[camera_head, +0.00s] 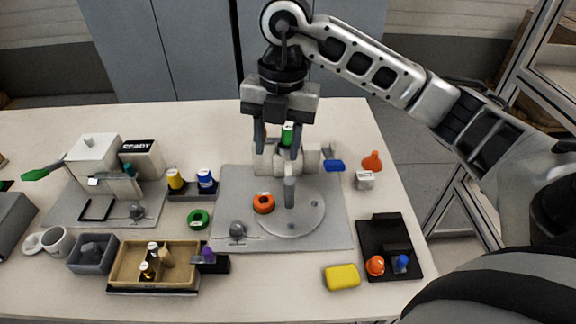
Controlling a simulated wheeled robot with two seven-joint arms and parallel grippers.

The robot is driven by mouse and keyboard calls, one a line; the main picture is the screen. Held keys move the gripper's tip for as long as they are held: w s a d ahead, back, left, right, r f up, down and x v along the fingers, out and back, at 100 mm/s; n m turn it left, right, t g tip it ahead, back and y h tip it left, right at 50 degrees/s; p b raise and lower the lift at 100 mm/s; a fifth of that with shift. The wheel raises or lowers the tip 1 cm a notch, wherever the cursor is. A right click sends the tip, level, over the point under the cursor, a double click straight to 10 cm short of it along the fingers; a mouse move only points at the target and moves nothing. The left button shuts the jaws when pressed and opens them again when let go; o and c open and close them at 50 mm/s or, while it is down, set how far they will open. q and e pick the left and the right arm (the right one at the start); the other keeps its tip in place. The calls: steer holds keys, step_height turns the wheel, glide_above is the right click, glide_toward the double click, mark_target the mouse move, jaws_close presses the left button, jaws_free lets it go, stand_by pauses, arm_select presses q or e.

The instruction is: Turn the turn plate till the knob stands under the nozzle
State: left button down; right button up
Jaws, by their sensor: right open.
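The turn plate (305,222) is a flat grey disc on a grey base board, right of the table's middle. A grey upright post (290,192) stands at the plate, probably the knob. A pale block-like machine (264,160) stands behind the plate, partly hidden by my gripper; I cannot make out the nozzle clearly. My right gripper (288,156) points down, open and empty, with its fingers above and behind the post. My left gripper is not in view.
A yellow sponge-like block (342,277) and a black tray (388,262) with orange and blue pieces lie at the front right. A tan bin (180,278), a green ring (198,219) and a white machine (93,160) are to the left. A blue lever (334,165) sticks out behind the plate.

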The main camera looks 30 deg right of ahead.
mark_target(290, 180)
steer(key=shift+m+h, duration=0.6)
steer(key=shift+h, duration=0.1)
steer(key=d+f, duration=0.1)
steer(key=f, duration=0.3)
steer(key=d+f, duration=0.1)
steer(key=f, duration=0.4)
steer(key=d+f, duration=0.1)
steer(key=f, duration=0.4)
steer(key=shift+w+f+p, duration=0.15)
steer(key=shift+w+p, duration=0.15)
jaws_close()
